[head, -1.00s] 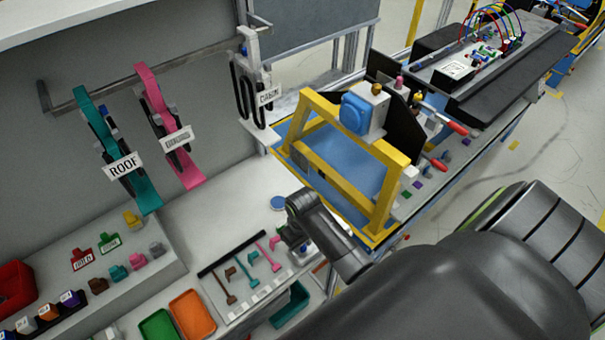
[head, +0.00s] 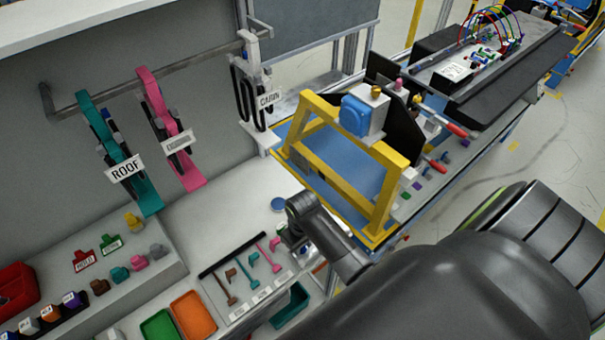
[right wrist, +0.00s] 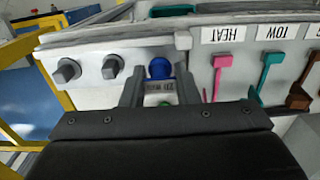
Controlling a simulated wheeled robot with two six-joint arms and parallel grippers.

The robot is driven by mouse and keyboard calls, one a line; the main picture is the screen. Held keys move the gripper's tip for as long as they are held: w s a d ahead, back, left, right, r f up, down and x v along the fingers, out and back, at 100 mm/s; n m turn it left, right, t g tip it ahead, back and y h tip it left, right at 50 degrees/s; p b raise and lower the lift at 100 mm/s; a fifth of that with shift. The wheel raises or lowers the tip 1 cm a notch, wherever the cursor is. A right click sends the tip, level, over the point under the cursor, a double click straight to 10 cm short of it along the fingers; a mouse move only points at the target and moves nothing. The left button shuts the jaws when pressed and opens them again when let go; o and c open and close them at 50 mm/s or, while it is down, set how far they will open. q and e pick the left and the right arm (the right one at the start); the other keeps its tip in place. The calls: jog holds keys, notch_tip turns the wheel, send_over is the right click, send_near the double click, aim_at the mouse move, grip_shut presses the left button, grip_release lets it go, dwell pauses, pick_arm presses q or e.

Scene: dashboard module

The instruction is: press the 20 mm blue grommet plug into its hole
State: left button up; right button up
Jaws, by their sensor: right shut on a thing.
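My right gripper (right wrist: 160,76) is shut on a round blue plug (right wrist: 159,67), which shows between its two fingertips in the right wrist view. An upside-down label (right wrist: 160,86), probably reading 20 MM, lies between the fingers, with a bit of green below it. In the head view my right gripper (head: 299,246) is low over the right end of the white bench, seen from above, and its fingertips are mostly hidden by my wrist. I cannot make out the plug's hole. My left gripper is out of view.
Two grey knobs (right wrist: 88,68) stand left of the fingers. Pink, teal and brown tools (head: 250,268) lie to the left. Orange (head: 194,314) and green (head: 160,325) bins are nearer. A yellow frame (head: 348,165) with a blue panel rises close behind my right wrist.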

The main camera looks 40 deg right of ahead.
dwell(0.4)
jog(key=shift+p, duration=0.45)
jog(key=shift+f+b, duration=0.55)
jog(key=shift+f, duration=0.45)
jog(key=shift+r, duration=0.15)
jog(key=shift+r+p, duration=0.6)
jog(key=shift+f+b, duration=0.35)
jog(key=shift+f, duration=0.35)
dwell(1.0)
jog(key=o, duration=0.9)
jog(key=shift+o, duration=0.2)
